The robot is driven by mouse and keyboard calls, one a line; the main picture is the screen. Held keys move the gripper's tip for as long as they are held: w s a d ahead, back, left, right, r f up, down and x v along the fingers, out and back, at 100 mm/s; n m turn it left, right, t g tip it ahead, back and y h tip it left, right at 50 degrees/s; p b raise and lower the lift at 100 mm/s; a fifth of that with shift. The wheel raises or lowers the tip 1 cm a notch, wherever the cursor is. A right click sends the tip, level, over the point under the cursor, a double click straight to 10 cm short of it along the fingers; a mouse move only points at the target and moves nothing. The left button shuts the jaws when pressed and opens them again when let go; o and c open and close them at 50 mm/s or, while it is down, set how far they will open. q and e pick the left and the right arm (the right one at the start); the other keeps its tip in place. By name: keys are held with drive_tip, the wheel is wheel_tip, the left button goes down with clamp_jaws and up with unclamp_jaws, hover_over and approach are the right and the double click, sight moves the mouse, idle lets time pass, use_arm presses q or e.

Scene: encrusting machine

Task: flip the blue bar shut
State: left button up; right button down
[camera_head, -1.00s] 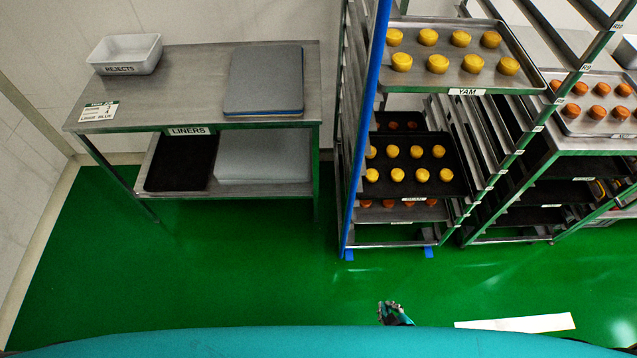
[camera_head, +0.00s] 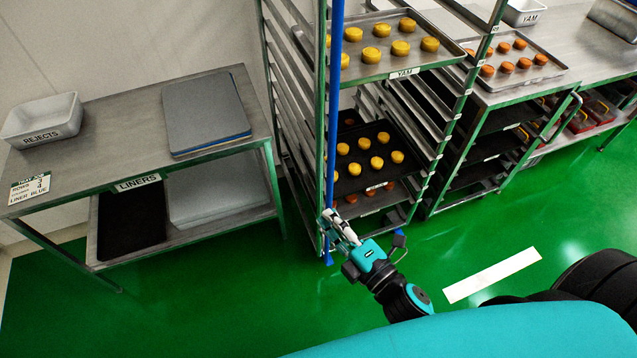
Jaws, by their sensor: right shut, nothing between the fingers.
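The blue bar (camera_head: 334,110) runs upright along the front left side of the tall tray rack (camera_head: 277,115). Its lower part comes down close to my right gripper. My right gripper (camera_head: 332,219) is shut and empty, its fingertips at the bar's lower part, in front of the rack's left post. I cannot tell whether the fingertips touch the bar. Yellow cakes sit on the rack's upper tray (camera_head: 383,68), labelled YAM, and on a dark tray (camera_head: 358,178) below it. My left gripper is not in view.
A steel table (camera_head: 110,110) with a rejects bin (camera_head: 42,120) and a stack of grey sheets (camera_head: 206,108) stands left. A second rack (camera_head: 495,95) with orange cakes stands right. Green floor is open in front; a white strip (camera_head: 492,275) lies on it.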

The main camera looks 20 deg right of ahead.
drive_tip(key=w+p, duration=0.4)
drive_tip(key=w, duration=0.5)
drive_tip(key=shift+w+d+p, duration=0.2)
drive_tip(key=shift+d+p, duration=0.1)
drive_tip(key=shift+d, duration=0.15)
drive_tip(key=shift+d, duration=0.15)
drive_tip(key=shift+s+d+n+y, duration=0.15)
drive_tip(key=shift+d+n+y, duration=0.15)
drive_tip(key=shift+y, duration=0.1)
